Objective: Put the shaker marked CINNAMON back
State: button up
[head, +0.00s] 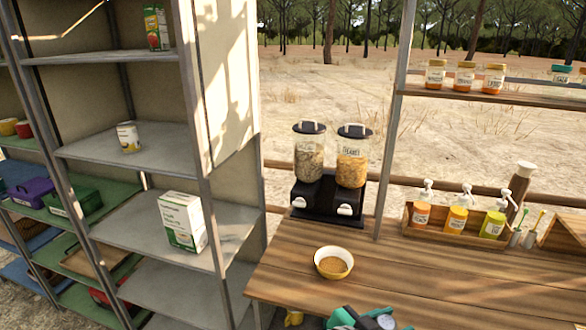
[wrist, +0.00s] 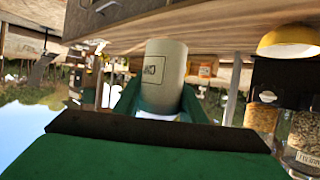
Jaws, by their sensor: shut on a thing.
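My gripper (head: 372,319) shows at the bottom edge of the head view, by the front of the wooden counter, mostly cut off. In the wrist view it is shut on a pale grey-beige shaker (wrist: 165,72).
On the counter (head: 400,280) are a yellow bowl of brown contents (head: 333,263), two cereal dispensers (head: 330,205) and a wooden rack (head: 455,225) of pump bottles. A metal shelf unit (head: 205,150) stands left. The counter's front middle is clear.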

jog(key=w+a+f+n+t+y, duration=0.35)
jog(key=a+f, duration=0.25)
jog(key=f, duration=0.4)
jog(key=w+a+f+n+t+y, duration=0.25)
jog(key=w+a+f, duration=0.25)
jog(key=f, duration=0.4)
jog(key=s+a+f+n+y, duration=0.1)
jog(key=s+a+f, duration=0.2)
jog(key=f, duration=0.3)
jog(key=s+a+f+n+y, duration=0.2)
jog(key=a+f, duration=0.2)
jog(key=f, duration=0.3)
jog(key=s+a+f+n+y, duration=0.2)
jog(key=s+a+f, duration=0.1)
jog(key=f, duration=0.4)
jog(key=shift+s+a+f, duration=0.2)
jog(key=shift+s+a, duration=0.1)
jog(key=shift+a, duration=0.1)
jog(key=shift+d, duration=0.1)
jog(key=shift+w, duration=0.1)
